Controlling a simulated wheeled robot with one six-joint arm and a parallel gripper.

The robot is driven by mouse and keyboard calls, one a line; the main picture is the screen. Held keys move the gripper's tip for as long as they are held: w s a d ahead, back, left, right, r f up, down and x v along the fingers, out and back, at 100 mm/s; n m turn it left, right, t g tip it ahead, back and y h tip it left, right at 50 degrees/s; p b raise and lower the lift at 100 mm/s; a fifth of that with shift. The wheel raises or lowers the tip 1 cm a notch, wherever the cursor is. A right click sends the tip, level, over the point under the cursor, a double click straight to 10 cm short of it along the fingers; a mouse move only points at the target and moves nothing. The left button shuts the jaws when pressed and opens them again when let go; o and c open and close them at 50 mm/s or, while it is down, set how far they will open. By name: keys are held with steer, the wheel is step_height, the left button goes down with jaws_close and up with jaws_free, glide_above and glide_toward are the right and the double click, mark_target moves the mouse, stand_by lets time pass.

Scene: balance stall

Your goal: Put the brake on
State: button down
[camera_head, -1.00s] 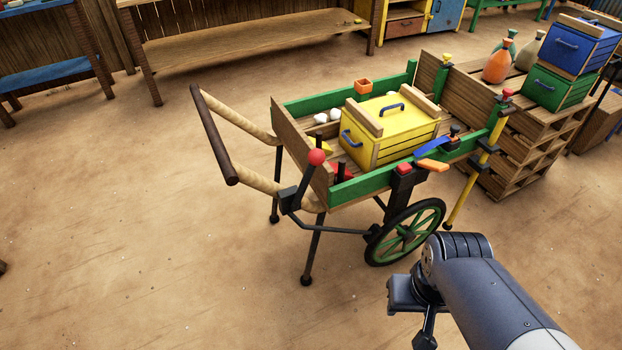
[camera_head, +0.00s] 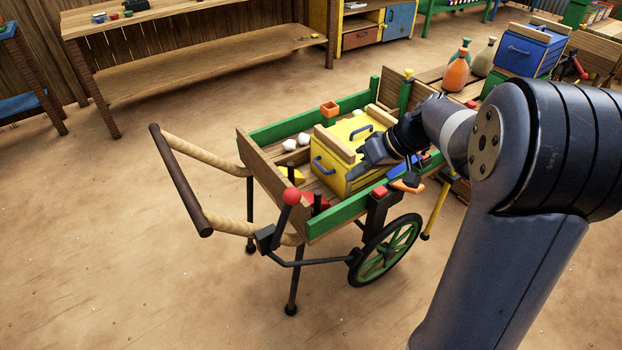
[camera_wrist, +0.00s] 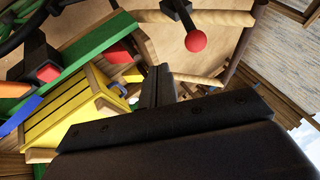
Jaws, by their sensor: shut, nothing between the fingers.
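The brake lever with its red ball knob (camera_head: 292,196) stands at the handle end of the cart (camera_head: 335,217), on the near side. A dark rod runs from its foot to the green-spoked wheel (camera_head: 385,250). In the wrist view the red knob (camera_wrist: 196,41) shows at the top, clear of the fingers. My gripper (camera_head: 358,172) is shut and empty. In the head view it appears in front of the yellow box on the cart, to the right of and above the lever. In the wrist view my gripper (camera_wrist: 159,72) points toward the cart's handle end.
The yellow box (camera_head: 345,155) with a blue handle stands in the cart bed, beside white lumps (camera_head: 290,145). The green side rail (camera_head: 335,215) and dark posts lie near the lever. The sandy floor left of the cart is clear.

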steer(key=w+a+f, duration=0.1)
steer(key=a+f, duration=0.5)
steer(key=a, duration=0.3)
steer(key=shift+w+a+f, duration=0.15)
steer(key=shift+a+f, duration=0.2)
